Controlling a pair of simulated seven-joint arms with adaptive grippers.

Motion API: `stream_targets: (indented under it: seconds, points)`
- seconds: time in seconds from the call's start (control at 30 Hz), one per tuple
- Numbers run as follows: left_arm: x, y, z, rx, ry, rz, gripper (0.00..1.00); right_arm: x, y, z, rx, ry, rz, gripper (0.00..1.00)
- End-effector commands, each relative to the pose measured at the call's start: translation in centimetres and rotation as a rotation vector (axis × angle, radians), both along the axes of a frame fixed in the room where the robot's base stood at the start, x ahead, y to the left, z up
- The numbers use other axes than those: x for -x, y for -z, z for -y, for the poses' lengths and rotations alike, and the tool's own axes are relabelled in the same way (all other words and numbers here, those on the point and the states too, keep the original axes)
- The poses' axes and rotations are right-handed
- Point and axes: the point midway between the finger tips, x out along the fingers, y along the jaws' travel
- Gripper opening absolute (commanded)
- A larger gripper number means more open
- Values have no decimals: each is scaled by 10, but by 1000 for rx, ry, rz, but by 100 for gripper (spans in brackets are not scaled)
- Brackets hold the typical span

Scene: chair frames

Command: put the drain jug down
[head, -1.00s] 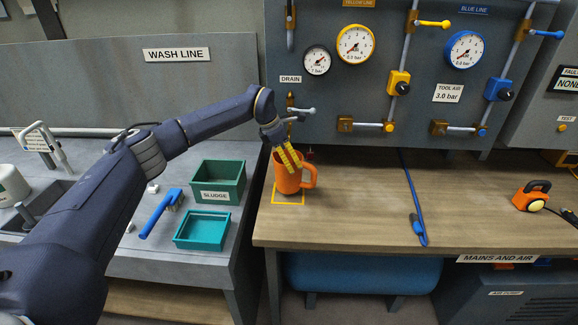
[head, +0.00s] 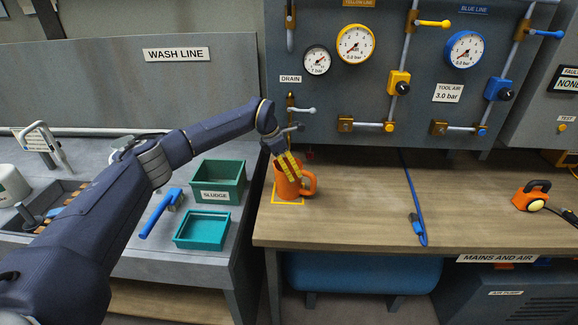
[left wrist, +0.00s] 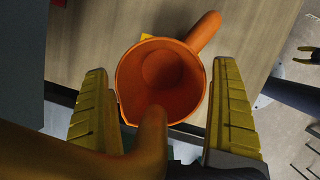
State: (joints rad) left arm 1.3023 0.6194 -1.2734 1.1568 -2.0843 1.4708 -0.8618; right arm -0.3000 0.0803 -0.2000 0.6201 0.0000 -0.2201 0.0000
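The orange drain jug (head: 284,190) stands on the yellow-outlined square (head: 289,204) at the left end of the bench, its handle to the right. In the left wrist view I look down into the jug (left wrist: 160,75), which appears empty. My left gripper (head: 288,167) has its yellow fingers on either side of the jug. The left wrist view shows narrow gaps between these fingers (left wrist: 162,70) and the jug wall, so it looks open around it. Small yellow prongs at that view's right edge look like my right gripper (left wrist: 305,55), spread and empty.
The drain valve and pipe (head: 291,103) are on the panel just behind the jug. A blue hose (head: 413,195) lies across the bench, and an orange lamp (head: 532,196) stands at right. Green (head: 218,196) and teal (head: 202,243) trays are at left.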

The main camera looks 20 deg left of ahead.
Motion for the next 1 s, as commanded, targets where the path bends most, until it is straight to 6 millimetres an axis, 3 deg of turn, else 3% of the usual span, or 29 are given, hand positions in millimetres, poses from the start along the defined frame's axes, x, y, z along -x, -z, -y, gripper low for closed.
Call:
stream_targets:
  seconds: [0.27, 0.43, 1.0]
  points:
    - [0, -1, 0, 0, 0, 0, 100, 0, 0, 0, 0, 0, 0, 44]
    - [2, -11, -4, 0, -2, 2, 100, 0, 0, 0, 0, 0, 0, 44]
    - [24, -95, -32, -1, -1, 1, 100, 0, 0, 0, 0, 0, 0, 44]
